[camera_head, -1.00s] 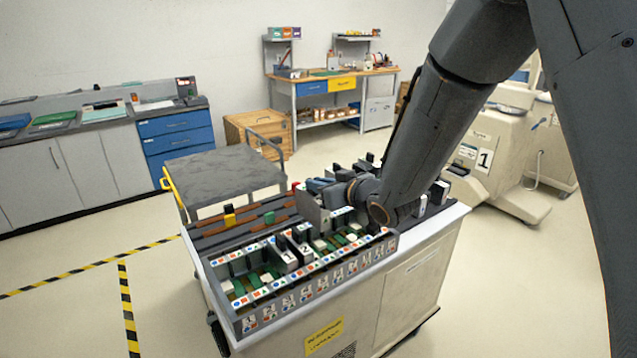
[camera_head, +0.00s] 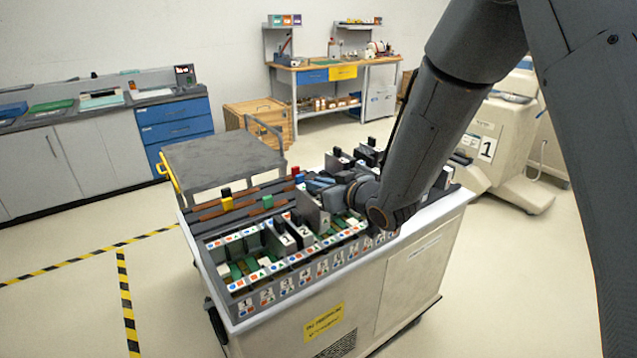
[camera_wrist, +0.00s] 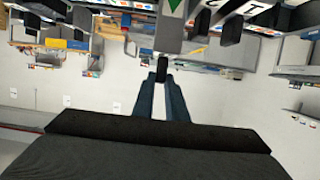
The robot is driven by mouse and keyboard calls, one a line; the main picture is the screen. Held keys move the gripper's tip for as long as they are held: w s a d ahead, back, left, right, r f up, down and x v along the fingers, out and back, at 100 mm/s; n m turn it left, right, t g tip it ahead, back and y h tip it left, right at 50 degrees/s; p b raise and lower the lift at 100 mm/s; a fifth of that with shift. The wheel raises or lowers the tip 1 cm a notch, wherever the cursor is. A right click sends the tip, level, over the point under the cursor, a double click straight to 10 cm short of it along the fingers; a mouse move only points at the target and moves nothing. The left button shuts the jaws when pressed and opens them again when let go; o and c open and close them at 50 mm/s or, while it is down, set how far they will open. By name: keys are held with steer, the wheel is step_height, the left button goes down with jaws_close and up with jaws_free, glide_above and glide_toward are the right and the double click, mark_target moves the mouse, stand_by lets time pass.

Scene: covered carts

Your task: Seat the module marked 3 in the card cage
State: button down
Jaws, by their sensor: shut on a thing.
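My gripper (camera_head: 328,187) is over the card cage (camera_head: 276,288) on the covered cart. In the wrist view my gripper (camera_wrist: 162,88) is shut on the dark handle of a grey module (camera_wrist: 170,32). In the head view this module shows as an upright grey plate (camera_head: 310,207) just right of the seated modules. Its number cannot be read, and the arm and neighbouring parts hide whether its lower edge is in a slot. Two dark modules with white fronts, marked 1 and 2 (camera_head: 299,232), stand side by side in the cage.
A rack (camera_head: 230,212) with a yellow-tabbed and a green-tabbed item lies behind the cage. Dark upright items (camera_head: 340,157) stand at the cart's back right. A grey trolley (camera_head: 215,165) is behind the cart. Floor at left is clear, with striped tape (camera_head: 125,290).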

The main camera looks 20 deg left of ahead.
steer(key=shift+f+b, duration=2.3)
steer(key=shift+f, duration=1.35)
steer(key=c, duration=1.7)
jaws_free()
steer(key=shift+f, duration=0.1)
steer(key=shift+s+d, duration=0.1)
